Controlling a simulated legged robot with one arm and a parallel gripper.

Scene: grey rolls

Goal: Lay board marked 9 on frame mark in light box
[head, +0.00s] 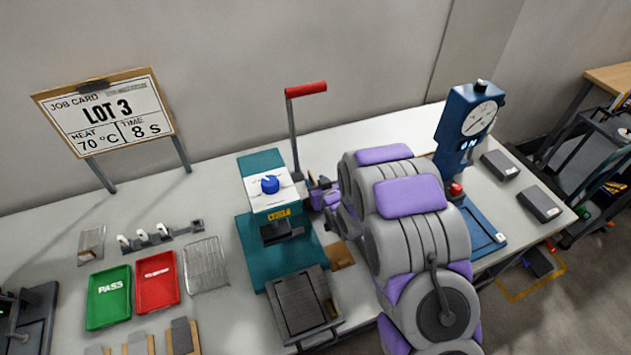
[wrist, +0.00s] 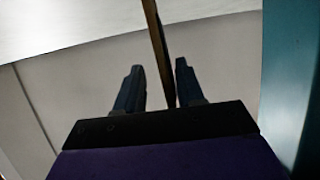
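My gripper (wrist: 159,65) shows in the wrist view with its two dark fingers apart. A thin brown strip (wrist: 158,40), perhaps a board seen edge-on, runs between them, nearer the right finger; I cannot tell whether it is gripped. In the head view my arm mostly hides the gripper, beside the teal press. A brown piece (head: 341,255) shows just below it, right of the press. Boards (head: 182,337) with dark faces lie at the bottom left, partly cut off. No number 9 is readable. A dark framed box (head: 301,304) stands before the press; I cannot tell whether it is the light box.
The teal press (head: 270,205) has a raised red-handled lever (head: 305,89). A green PASS tray (head: 108,298), a red tray (head: 157,281) and a wire rack (head: 206,265) lie left. The job card (head: 105,112) stands behind. A blue dial press (head: 465,130) stands right.

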